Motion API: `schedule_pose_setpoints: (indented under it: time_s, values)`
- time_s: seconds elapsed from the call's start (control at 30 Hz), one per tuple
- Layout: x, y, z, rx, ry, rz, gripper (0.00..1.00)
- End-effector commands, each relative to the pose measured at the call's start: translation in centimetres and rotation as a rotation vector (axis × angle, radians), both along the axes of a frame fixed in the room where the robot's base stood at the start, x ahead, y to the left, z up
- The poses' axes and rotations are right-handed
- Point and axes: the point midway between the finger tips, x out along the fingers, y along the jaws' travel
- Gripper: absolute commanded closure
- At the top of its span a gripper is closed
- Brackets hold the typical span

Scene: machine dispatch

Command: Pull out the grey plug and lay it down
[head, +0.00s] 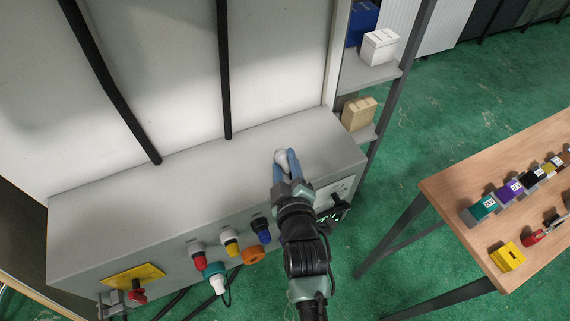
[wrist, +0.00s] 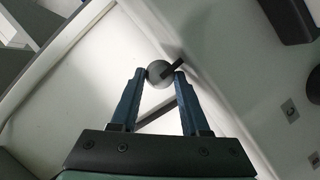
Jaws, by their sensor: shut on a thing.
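The grey plug (head: 280,156) is pinched between the blue fingertips of my gripper (head: 288,164). It shows as a rounded grey end in the wrist view (wrist: 158,71), between the two fingertips (wrist: 163,77), with a short dark strip beside it. In the head view the plug appears over the right part of the grey cabinet's top (head: 190,185), apart from the row of connectors. I cannot tell whether it touches that top. The far side of the plug is hidden.
On the cabinet front are red (head: 197,256), yellow (head: 230,243) and blue (head: 262,229) connectors, with teal (head: 214,271) and orange (head: 252,255) parts below. A shelf with boxes (head: 380,47) stands behind right. A wooden table (head: 450,190) is at right. The cabinet top is largely clear.

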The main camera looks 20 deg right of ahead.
Motion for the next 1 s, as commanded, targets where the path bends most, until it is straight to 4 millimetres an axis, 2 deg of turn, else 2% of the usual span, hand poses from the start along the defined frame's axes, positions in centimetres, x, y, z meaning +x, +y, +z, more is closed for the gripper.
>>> schedule_pose_setpoints:
  time_s: [0.03,0.13,0.63,0.67,0.83,0.87,1.0]
  values:
    - [-0.2,0.1,-1.1,0.002,0.021,0.001,1.00]
    - [-0.3,0.1,-1.5,0.003,0.025,0.002,1.00]
    - [-0.4,0.1,-2.1,0.001,0.030,0.003,1.00]
    - [-0.4,0.1,-2.1,0.001,0.030,0.003,0.53]
    - [-0.4,0.1,-2.2,0.000,0.031,0.004,0.22]
    - [-0.4,0.1,-2.2,0.000,0.031,0.004,0.20]
    - [-1.1,0.2,-2.0,-0.002,0.031,0.004,0.20]
